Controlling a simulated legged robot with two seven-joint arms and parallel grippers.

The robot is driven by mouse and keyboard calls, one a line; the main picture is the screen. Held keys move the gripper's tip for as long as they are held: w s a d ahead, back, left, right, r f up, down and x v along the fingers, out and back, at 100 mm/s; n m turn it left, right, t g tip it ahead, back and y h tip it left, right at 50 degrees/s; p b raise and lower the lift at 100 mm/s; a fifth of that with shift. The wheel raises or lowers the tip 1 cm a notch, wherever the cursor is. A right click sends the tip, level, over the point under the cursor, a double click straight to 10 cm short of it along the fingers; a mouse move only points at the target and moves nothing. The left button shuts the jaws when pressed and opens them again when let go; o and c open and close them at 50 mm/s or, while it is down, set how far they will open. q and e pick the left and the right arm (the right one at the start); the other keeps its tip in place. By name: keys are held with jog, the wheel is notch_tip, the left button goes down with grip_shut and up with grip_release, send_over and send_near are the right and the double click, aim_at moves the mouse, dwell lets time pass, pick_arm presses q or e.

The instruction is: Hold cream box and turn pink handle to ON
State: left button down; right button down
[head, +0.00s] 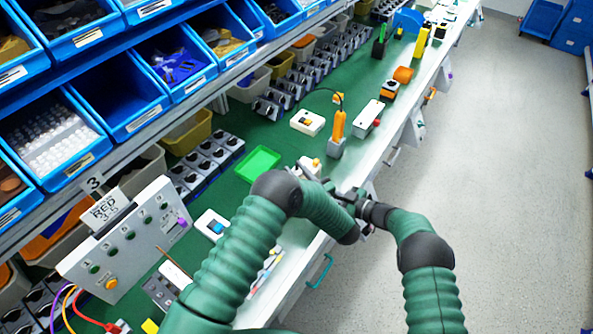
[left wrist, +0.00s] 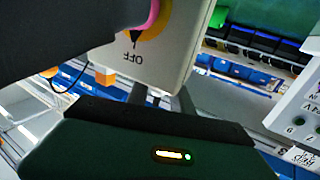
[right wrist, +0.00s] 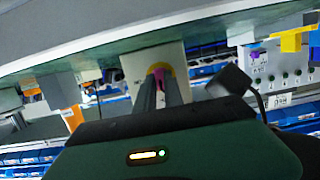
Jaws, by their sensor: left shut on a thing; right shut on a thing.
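The cream box (left wrist: 150,62) shows in the left wrist view with the upside-down label OFF, a yellow ring and part of the pink handle (left wrist: 152,18). My left gripper (left wrist: 167,96) is shut on the box's edge. In the right wrist view the pink handle (right wrist: 158,76) stands in front of the yellow ring on the box (right wrist: 139,80). My right gripper (right wrist: 160,88) is shut on the handle. In the head view both grippers meet near the bench's front edge, and my arms mostly hide the box. The handle's exact setting is hard to read.
A green tray (head: 258,164), a white box with a blue switch (head: 211,222) and a grey panel with several buttons (head: 130,240) are on the green bench. Blue bins (head: 120,97) line the shelf at left. The floor (head: 480,200) at right is clear.

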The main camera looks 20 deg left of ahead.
jog(key=m+g, duration=0.1)
jog(key=m, duration=0.2)
jog(key=m+g+y, duration=0.1)
jog(key=m, duration=0.3)
jog(key=shift+f+g, duration=0.1)
jog(key=shift+g, duration=0.3)
jog(key=c, duration=1.8)
grip_release()
jog(key=shift+m, duration=0.4)
jog(key=o, duration=0.4)
jog(key=shift+c, duration=0.2)
jog(key=shift+s+d, duration=0.2)
jog(key=shift+d, duration=0.65)
jog(key=shift+s+d, duration=0.15)
jog(key=shift+d, duration=0.65)
jog(key=shift+s+d, duration=0.2)
jog(key=shift+d, duration=0.65)
